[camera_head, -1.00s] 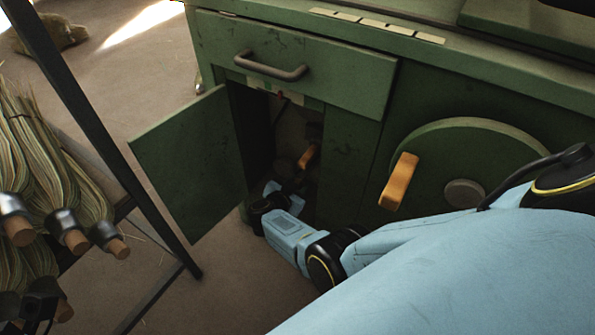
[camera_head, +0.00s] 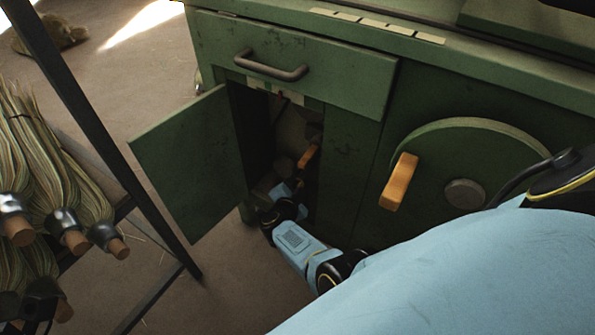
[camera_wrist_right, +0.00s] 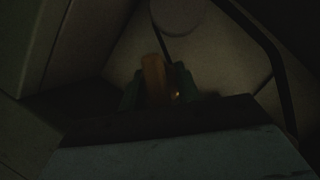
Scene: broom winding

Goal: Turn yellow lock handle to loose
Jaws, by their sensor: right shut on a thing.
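The yellow lock handle (camera_head: 308,156) is inside the open compartment of the green cabinet and looks orange-yellow. My right gripper (camera_head: 299,180) reaches in through the opening and is shut on the handle. In the right wrist view the handle (camera_wrist_right: 154,78) stands between the two fingers of my right gripper (camera_wrist_right: 157,88). That view is very dark, and the lock mechanism behind the handle is hard to make out. My left gripper is not in view.
The green cabinet door (camera_head: 188,165) stands open to the left. A drawer with a grey handle (camera_head: 270,66) is above the opening. A wheel with an orange crank grip (camera_head: 398,182) is to the right. Brooms (camera_head: 50,180) lie on a rack at the left.

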